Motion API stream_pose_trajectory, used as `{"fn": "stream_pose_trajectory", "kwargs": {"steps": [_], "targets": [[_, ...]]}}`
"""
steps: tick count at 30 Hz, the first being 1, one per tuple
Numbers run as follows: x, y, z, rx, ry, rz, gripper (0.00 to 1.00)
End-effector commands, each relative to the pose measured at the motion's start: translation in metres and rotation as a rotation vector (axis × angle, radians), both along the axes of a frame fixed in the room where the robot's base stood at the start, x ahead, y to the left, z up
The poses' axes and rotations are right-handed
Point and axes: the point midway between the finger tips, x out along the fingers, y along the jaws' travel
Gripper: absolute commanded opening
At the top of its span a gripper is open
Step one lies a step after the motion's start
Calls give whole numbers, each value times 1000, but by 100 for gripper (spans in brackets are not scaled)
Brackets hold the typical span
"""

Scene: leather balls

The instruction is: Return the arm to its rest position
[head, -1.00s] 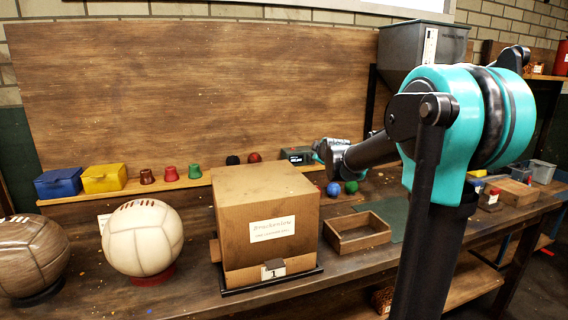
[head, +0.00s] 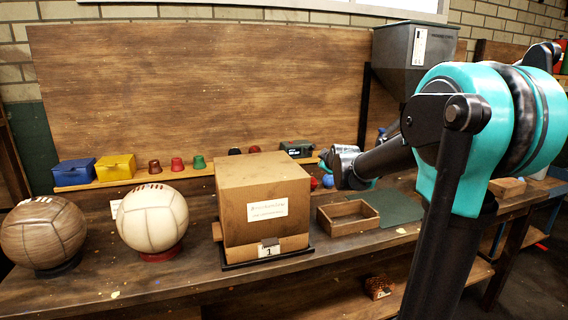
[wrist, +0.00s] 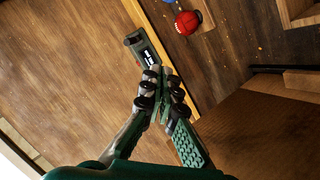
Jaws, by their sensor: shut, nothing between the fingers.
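My gripper (wrist: 165,90) is shut and empty in the wrist view, its fingertips together. In the head view my arm reaches over the bench, and its far end is near the back of the bench, right of the cardboard box (head: 264,207). The fingers themselves are hidden there behind my arm. The box also shows at the lower right of the wrist view (wrist: 265,130), apart from the fingers.
A brown ball (head: 43,232) and a cream ball (head: 152,218) sit on stands at left. An open wooden tray (head: 348,217) lies right of the box. A grey hopper (head: 412,58) stands behind. A red ball (wrist: 188,22) lies near the back shelf.

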Motion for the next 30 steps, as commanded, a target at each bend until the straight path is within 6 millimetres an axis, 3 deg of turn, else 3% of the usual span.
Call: {"fn": "stream_pose_trajectory", "kwargs": {"steps": [8,11,14,18,24,27,30], "targets": [[-61,-9,-51,135,154,-82,0],[-95,-13,-77,202,231,-134,0],[-140,-19,-110,284,329,-212,0],[-219,-28,-165,410,489,-365,0],[-323,-39,-228,547,667,-601,0],[-359,-42,-247,587,722,-689,0],[-379,-44,-258,609,752,-744,0]]}}
